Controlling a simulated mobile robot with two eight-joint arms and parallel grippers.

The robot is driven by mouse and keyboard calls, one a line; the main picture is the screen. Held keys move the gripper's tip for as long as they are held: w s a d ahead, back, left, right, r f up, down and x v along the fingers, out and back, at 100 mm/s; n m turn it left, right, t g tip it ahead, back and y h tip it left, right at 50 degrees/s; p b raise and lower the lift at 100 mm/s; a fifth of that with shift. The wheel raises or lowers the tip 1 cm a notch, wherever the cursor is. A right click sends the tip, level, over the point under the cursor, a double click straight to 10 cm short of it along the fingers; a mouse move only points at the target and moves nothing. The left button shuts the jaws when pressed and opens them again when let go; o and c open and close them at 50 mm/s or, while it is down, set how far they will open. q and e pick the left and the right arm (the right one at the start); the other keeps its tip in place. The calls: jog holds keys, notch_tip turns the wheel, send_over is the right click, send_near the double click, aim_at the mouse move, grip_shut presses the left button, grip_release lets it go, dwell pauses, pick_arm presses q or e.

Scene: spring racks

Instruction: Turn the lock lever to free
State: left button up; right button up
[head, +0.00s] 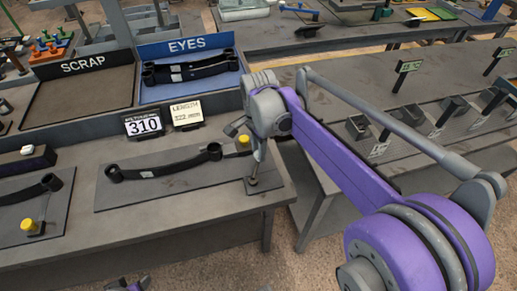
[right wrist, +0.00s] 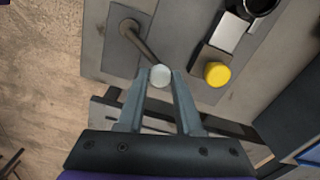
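The lock lever (right wrist: 140,42) is a dark grey arm on a grey plate at the bench's front right corner. It runs from a round pivot to a pale round knob (right wrist: 160,76). My right gripper (right wrist: 160,79) has a finger on each side of the knob, and both appear to touch it. In the head view my right gripper (head: 255,168) reaches down over the small plate (head: 267,188) and hides most of the lever. A bit of my left arm's end (head: 128,286) shows at the bottom edge; its fingers cannot be made out.
A dark spring with eyes (head: 165,165) lies on the plate left of the lever, beside a yellow knob (right wrist: 217,73). Behind are a 310 display (head: 142,124), a LENGTH card (head: 187,112), a SCRAP tray (head: 82,97) and a blue EYES tray (head: 190,90). Another bench (head: 400,120) stands right.

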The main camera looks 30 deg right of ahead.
grip_shut()
dwell(1.0)
